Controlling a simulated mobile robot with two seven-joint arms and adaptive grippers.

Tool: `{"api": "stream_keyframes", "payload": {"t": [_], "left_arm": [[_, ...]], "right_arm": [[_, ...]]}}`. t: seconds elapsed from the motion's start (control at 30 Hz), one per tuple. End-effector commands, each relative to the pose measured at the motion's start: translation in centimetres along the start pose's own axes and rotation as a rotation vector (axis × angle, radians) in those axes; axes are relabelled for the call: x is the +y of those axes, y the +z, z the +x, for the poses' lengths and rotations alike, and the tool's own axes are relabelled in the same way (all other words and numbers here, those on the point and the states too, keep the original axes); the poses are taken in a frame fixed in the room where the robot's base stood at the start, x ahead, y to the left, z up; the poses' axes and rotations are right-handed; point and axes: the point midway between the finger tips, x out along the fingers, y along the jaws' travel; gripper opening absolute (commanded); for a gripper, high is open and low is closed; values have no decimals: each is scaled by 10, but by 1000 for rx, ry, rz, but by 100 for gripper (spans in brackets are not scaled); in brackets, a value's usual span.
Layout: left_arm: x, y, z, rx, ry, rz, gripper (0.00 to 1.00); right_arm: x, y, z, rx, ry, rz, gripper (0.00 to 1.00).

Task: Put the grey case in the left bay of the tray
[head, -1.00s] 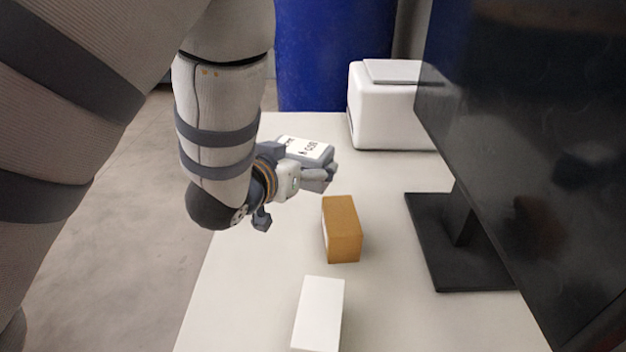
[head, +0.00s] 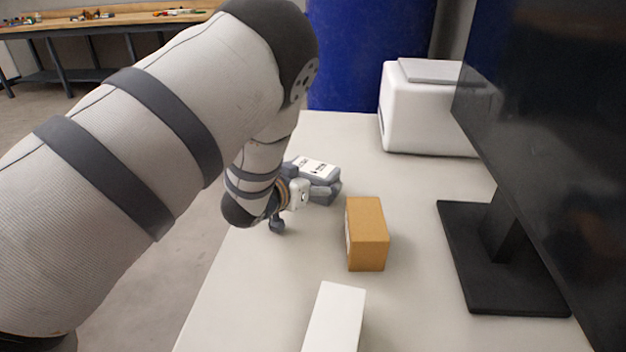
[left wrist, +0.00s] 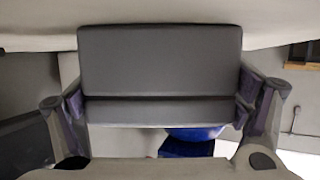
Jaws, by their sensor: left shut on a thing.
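The grey case (head: 318,169), with a white printed label on its top, is in my left gripper (head: 312,184) over the table's far left part. In the left wrist view the case (left wrist: 160,62) shows as a wide dark grey block between the two fingers of the left gripper (left wrist: 160,98), which is shut on it. In the head view I cannot tell if the case touches the table. The tray and its left bay do not show in either view. My right gripper is not in view.
A brown box (head: 367,235) and a white box (head: 335,318) stand on the pale table (head: 415,235). A black monitor (head: 560,150) stands at right. A white machine (head: 425,115) is at the back, before a blue barrel (head: 365,50). A workbench (head: 100,22) is far left.

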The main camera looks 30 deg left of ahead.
Motion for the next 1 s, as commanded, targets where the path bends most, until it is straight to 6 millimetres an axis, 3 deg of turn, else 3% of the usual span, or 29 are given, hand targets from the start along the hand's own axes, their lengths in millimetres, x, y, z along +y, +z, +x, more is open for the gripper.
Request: {"api": "stream_keyframes", "payload": {"t": [0.33,0.37,0.77,0.87,1.0], "left_arm": [[0,-2,1,10,0,-2,30],[0,0,1,5,-1,-2,98],[0,-3,0,5,0,-1,100],[0,-5,-12,4,-2,-2,100],[-1,-6,-42,6,-2,-4,100]], "right_arm": [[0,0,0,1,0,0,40],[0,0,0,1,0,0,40],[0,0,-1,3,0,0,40],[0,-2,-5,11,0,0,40],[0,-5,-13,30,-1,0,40]]}}
